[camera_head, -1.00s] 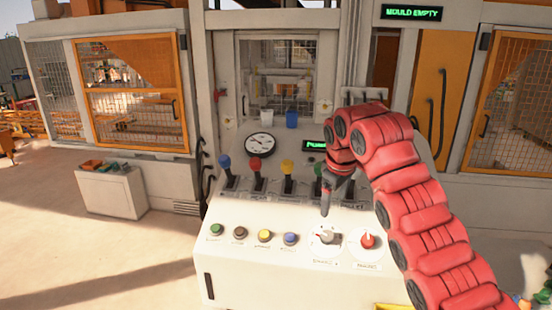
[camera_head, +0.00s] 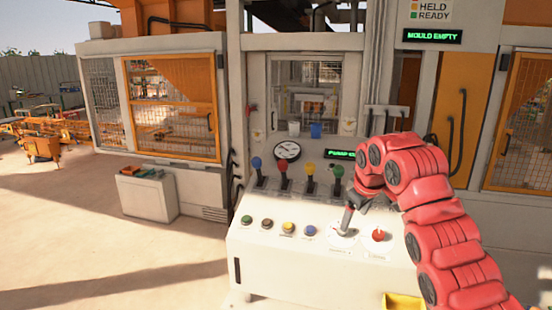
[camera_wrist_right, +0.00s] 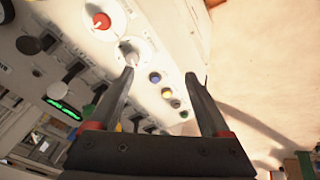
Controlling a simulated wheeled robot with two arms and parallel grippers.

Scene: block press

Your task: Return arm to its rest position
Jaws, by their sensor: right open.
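My right arm is red and reaches in from the right over the white control console (camera_head: 262,272). My right gripper (camera_head: 346,230) shows as a dark finger slanting down by the white selector knob (camera_head: 339,237). In the right wrist view the gripper (camera_wrist_right: 159,75) has its two dark fingers spread apart with nothing between them. The white knob (camera_wrist_right: 128,50) lies by the tip of the left finger there; whether they touch I cannot tell. A red knob (camera_head: 378,237) sits to the right of the white knob. My left gripper is not in view.
Several coloured levers stand behind the buttons, among them a blue one (camera_head: 257,163) and a red one (camera_head: 283,168). A round gauge (camera_head: 288,150) is behind them. A sign (camera_head: 432,36) reads MOULD EMPTY. Open floor (camera_head: 90,230) lies to the left.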

